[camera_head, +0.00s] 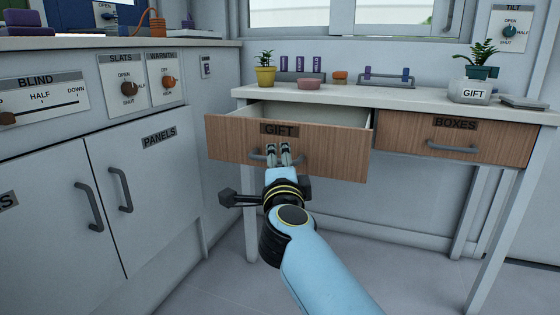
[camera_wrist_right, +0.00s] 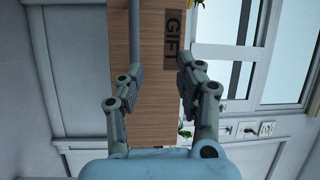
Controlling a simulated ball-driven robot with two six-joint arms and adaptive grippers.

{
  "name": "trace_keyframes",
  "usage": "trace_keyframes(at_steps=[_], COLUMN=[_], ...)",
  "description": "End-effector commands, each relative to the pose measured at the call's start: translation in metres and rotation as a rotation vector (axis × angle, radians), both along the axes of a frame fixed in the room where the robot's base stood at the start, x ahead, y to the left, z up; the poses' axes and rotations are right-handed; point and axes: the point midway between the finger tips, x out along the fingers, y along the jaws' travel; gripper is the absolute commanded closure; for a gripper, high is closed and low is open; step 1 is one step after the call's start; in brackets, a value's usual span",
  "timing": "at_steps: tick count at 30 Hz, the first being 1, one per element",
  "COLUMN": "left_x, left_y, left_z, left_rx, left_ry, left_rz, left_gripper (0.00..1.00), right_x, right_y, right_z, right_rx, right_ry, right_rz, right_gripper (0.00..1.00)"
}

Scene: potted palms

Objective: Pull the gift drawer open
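The gift drawer (camera_head: 325,150) has a wooden front labelled GIFT and a grey bar handle (camera_head: 257,157). It stands partly open, pulled out from the white table, with its pale inside showing. My right gripper (camera_head: 279,148) is at the middle of the handle and hides part of it. In the right wrist view the two fingers (camera_wrist_right: 158,68) are apart, with the wooden front between them. The grey handle bar (camera_wrist_right: 134,30) runs to the left finger there; I cannot tell if they touch. My left gripper is in neither view.
The closed boxes drawer (camera_head: 490,149) is to the right. The white tabletop (camera_head: 400,100) holds a yellow potted plant (camera_head: 265,70), small items and a grey GIFT pot (camera_head: 470,92). White cabinets (camera_head: 140,200) stand close on the left. The floor below the table is clear.

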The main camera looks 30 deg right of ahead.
Motion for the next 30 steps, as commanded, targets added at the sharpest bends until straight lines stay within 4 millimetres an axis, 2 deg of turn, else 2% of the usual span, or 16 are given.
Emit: trace_keyframes(at_steps=[3,11,13,19,23,26,30], left_x=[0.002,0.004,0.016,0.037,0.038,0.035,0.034], left_y=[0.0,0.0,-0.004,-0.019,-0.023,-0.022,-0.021], left_z=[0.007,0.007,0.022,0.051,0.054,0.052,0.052], left_rx=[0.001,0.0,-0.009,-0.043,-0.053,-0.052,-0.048], left_ry=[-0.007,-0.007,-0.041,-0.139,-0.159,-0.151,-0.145], left_rz=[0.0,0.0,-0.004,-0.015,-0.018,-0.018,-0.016], left_gripper=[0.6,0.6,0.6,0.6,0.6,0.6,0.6], right_x=[0.0,0.002,0.004,-0.018,-0.03,-0.026,-0.004], right_y=[0.0,0.004,0.007,-0.007,-0.015,-0.018,-0.02], right_z=[0.002,0.002,0.012,-0.021,-0.043,-0.045,-0.036], right_rx=[-0.001,0.019,0.053,0.022,-0.03,-0.039,-0.038], right_ry=[0.0,-0.013,-0.06,-0.088,-0.051,-0.041,-0.047], right_rz=[0.0,0.024,0.089,0.329,0.385,0.387,0.383], right_gripper=[0.64,0.64,0.64,0.64,0.64,0.64,0.64])
